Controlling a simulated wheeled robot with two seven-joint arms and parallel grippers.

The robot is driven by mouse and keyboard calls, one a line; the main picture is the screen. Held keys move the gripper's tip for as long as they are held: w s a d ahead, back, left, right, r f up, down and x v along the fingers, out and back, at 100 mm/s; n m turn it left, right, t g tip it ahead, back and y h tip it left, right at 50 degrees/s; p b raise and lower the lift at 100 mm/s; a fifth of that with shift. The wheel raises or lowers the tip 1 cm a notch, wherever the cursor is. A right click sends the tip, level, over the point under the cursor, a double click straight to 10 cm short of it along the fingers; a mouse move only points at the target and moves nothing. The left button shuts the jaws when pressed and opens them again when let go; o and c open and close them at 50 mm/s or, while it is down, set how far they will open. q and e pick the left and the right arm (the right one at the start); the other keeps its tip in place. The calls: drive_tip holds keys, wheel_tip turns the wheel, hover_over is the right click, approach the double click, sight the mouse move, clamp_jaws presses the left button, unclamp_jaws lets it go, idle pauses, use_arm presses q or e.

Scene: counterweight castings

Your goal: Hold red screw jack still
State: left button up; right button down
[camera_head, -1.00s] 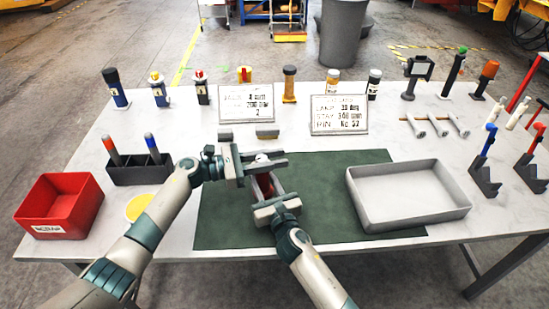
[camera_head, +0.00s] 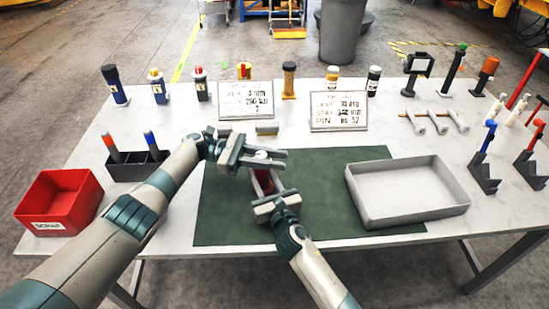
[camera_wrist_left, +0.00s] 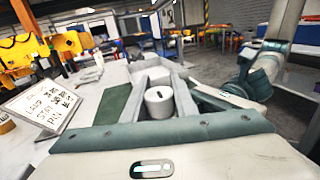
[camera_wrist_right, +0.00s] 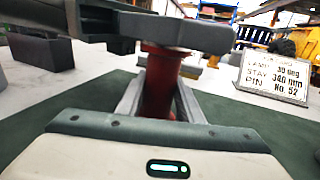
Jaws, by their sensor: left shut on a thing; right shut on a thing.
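The red screw jack (camera_head: 264,182) stands on the green mat (camera_head: 321,222), mostly hidden by my grippers in the head view. Its red body (camera_wrist_right: 160,85) shows between my right fingers in the right wrist view. Its pale round top (camera_wrist_left: 160,102), with a small dark hole, sits between my left fingers in the left wrist view. My left gripper (camera_head: 263,162) is shut on the top part. My right gripper (camera_head: 267,191) is shut on the red body lower down, from the front. The exact finger contact is partly hidden.
An empty grey tray (camera_head: 408,215) lies right of the jack. A red scrap bin (camera_head: 62,225) and a dark holder (camera_head: 128,172) stand at left. Two sign plates (camera_head: 339,113) and several bottles line the back. Angled tools (camera_head: 484,172) stand at far right.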

use_arm(q)
drive_tip(key=shift+s+f, duration=0.1)
idle(0.4)
drive_tip(key=o, duration=1)
drive_tip(key=shift+o, duration=0.2)
drive_tip(key=shift+r, duration=0.25)
wheel_tip(320, 180, up, 10)
drive_tip(key=shift+f, duration=0.2)
